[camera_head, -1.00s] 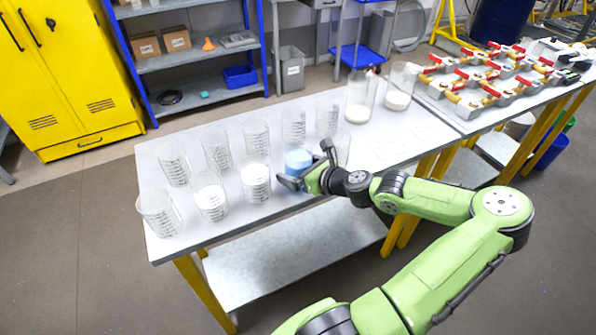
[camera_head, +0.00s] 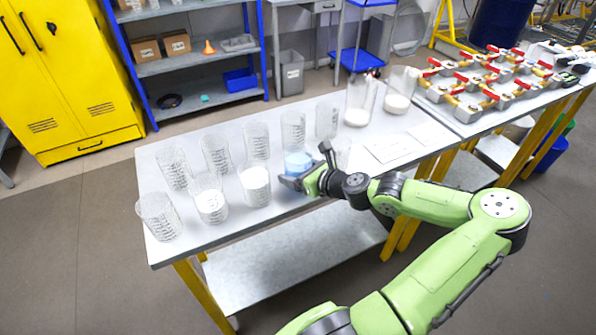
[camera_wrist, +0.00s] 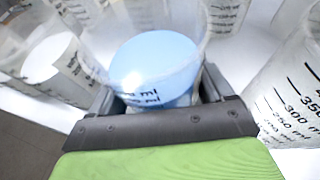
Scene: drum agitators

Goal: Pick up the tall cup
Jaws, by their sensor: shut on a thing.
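A clear graduated cup with pale blue content (camera_head: 298,162) stands in the front row on the white table, toward the right end of the cups. My gripper (camera_head: 297,181) reaches it from the front right, low down. In the wrist view, the blue-filled cup (camera_wrist: 155,62) sits between the two fingers of my gripper (camera_wrist: 160,98), which is shut on it. Its base is hidden by the gripper, and I cannot tell whether it is clear of the table. Two larger clear vessels with white content, left (camera_head: 360,98) and right (camera_head: 399,90), stand farther back right.
Several clear cups crowd the table (camera_head: 185,243) left of and behind my gripper; a white-filled cup (camera_head: 255,185) is close on its left. A clear cup (camera_wrist: 290,98) stands close on the right. Red-handled valves (camera_head: 490,80) cover the adjoining table. Bare tabletop lies farther right.

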